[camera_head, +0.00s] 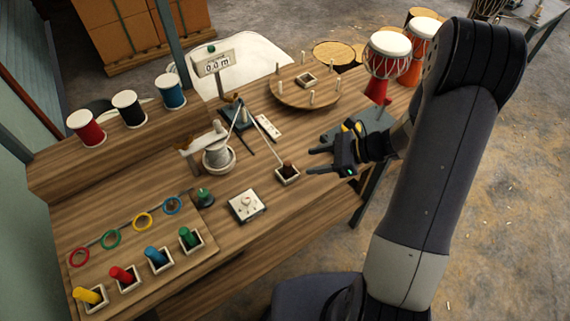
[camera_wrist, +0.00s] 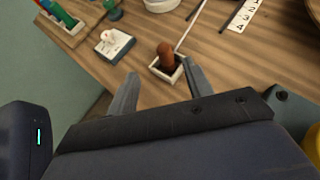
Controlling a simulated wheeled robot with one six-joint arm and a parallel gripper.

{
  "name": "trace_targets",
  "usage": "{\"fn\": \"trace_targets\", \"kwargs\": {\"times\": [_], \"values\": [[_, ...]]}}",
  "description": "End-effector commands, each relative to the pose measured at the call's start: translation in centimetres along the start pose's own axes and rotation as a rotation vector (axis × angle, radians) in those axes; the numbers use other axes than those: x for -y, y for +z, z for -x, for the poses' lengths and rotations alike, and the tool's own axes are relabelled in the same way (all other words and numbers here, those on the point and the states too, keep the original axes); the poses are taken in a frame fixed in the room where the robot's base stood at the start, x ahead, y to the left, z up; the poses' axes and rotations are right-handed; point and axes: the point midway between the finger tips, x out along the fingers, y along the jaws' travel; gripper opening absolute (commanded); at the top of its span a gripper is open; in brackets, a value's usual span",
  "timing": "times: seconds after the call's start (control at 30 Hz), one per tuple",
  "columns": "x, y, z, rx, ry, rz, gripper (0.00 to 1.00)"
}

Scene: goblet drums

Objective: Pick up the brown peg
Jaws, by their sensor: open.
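The brown peg (camera_head: 288,166) stands upright in a small white-rimmed square holder (camera_head: 287,177) near the front of the wooden table. In the wrist view the peg (camera_wrist: 166,55) is reddish brown with a rounded top, and its holder (camera_wrist: 168,73) shows around its base. My gripper (camera_head: 312,160) is open and empty, to the right of the peg, with its fingers pointing left toward it. In the wrist view the two fingertips (camera_wrist: 162,78) are apart, with the peg beyond them and roughly between them. The peg and fingers do not appear to touch.
A white box with a knob (camera_head: 247,205) sits left of the holder. Colored pegs, such as the green one (camera_head: 189,237), stand at front left. A round pegged board (camera_head: 305,90) lies behind.

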Motion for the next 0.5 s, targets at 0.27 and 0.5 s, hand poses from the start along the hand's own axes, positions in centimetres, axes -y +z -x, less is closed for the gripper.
{"fn": "trace_targets", "kwargs": {"times": [0.27,0.5], "values": [[0.4,-0.6,-2.8,0.024,-0.01,-0.044,0.48],[0.5,-0.5,-5.7,0.022,-0.013,-0.042,0.48]]}}
